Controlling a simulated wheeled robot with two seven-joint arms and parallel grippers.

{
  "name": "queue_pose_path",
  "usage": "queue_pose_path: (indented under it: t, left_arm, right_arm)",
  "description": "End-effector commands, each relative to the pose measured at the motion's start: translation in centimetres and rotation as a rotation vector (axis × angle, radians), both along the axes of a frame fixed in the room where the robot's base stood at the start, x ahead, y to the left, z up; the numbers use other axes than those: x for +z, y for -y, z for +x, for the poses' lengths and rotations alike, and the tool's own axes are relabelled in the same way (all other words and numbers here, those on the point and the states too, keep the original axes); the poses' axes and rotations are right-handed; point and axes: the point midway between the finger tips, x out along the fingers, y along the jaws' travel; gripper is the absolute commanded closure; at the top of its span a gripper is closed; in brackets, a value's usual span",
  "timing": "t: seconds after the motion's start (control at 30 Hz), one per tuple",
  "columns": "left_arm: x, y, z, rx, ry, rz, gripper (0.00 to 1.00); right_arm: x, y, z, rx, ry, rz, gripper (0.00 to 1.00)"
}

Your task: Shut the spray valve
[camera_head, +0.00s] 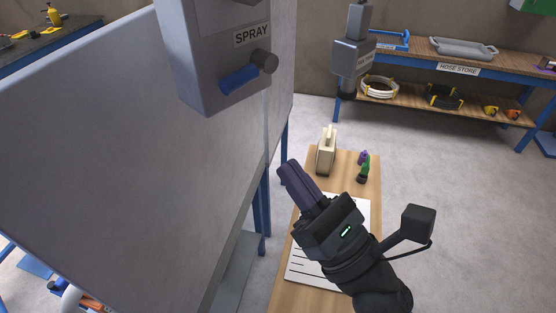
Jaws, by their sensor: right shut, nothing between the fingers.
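The spray valve shows as a blue lever (238,79) with a dark round knob (264,62) at its right end. It sits on the front of a grey box below the label SPRAY (252,35). The lever lies nearly level, tilted slightly up to the right. My right gripper (283,169) is shut and empty. It points up and left, below and to the right of the lever, clear of it in the picture. My left gripper is not in view.
A large grey panel (90,150) fills the left side. A grey hanging box (350,58) is to the right. Open floor (460,220) lies at right.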

Motion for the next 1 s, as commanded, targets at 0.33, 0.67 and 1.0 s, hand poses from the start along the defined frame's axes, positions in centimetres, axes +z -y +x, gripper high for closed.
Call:
queue_pose_path:
  t: [0.33, 0.67, 1.0]
  left_arm:
    - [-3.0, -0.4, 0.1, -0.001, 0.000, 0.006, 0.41]
    - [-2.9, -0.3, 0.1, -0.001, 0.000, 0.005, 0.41]
    - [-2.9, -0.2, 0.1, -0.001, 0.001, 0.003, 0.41]
  right_arm:
    - [-2.5, 2.7, -2.5, 0.001, -0.001, 0.001, 1.00]
    - [-2.4, 2.8, -2.5, 0.001, 0.000, 0.001, 1.00]
    - [-7.9, -1.7, -5.0, -0.112, 0.443, -0.794, 1.00]
